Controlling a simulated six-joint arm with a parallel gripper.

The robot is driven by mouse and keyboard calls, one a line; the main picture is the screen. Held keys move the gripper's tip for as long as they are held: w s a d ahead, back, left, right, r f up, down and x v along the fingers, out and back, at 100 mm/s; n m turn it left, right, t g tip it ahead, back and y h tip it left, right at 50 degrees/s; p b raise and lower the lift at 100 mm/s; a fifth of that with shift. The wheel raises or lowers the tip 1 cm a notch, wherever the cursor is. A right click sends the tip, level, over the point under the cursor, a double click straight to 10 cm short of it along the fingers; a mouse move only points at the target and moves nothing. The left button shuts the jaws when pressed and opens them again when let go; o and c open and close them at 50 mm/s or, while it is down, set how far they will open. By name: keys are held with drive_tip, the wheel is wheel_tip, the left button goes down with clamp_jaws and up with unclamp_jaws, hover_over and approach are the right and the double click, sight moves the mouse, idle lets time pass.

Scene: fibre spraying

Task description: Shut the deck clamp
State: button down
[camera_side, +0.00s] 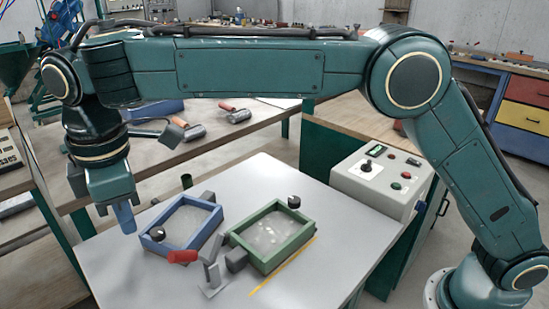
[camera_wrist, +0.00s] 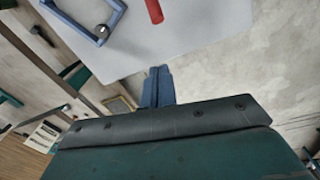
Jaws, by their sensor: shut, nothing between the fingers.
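The deck clamp is a grey metal bracket (camera_side: 212,276) with a red handle (camera_side: 183,256), at the front of the white table. The handle points left from the bracket, by the near corner of a blue frame (camera_side: 216,240). A dark grey block (camera_side: 236,260) sits between bracket and green frame. My gripper (camera_side: 126,229) points down, left of the blue frame and apart from the clamp. In the wrist view its blue fingers (camera_wrist: 159,72) are together and empty. The red handle (camera_wrist: 154,10) shows there at the top edge; the bracket is out of that view.
A green frame (camera_side: 304,236) lies right of the blue one; both hold a pale sheet, and a black knob (camera_side: 294,201) stands on the green one. A control box (camera_side: 380,185) stands at the back right. The table's front left is bare. A wooden bench (camera_side: 165,160) stands behind.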

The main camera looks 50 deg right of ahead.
sight(196, 254)
drive_tip(key=shift+s+a+f+n, duration=0.1)
drive_tip(key=shift+a+f+n, duration=0.05)
drive_tip(key=shift+a+f, duration=0.3)
drive_tip(key=shift+s+a+f+n, duration=0.1)
drive_tip(key=shift+a+f+n, duration=0.1)
drive_tip(key=shift+a, duration=0.35)
drive_tip(key=shift+f, duration=0.1)
drive_tip(key=d+f, duration=0.3)
drive_tip(key=f, duration=0.5)
drive_tip(key=shift+d+f, duration=0.25)
drive_tip(key=shift+d, duration=0.15)
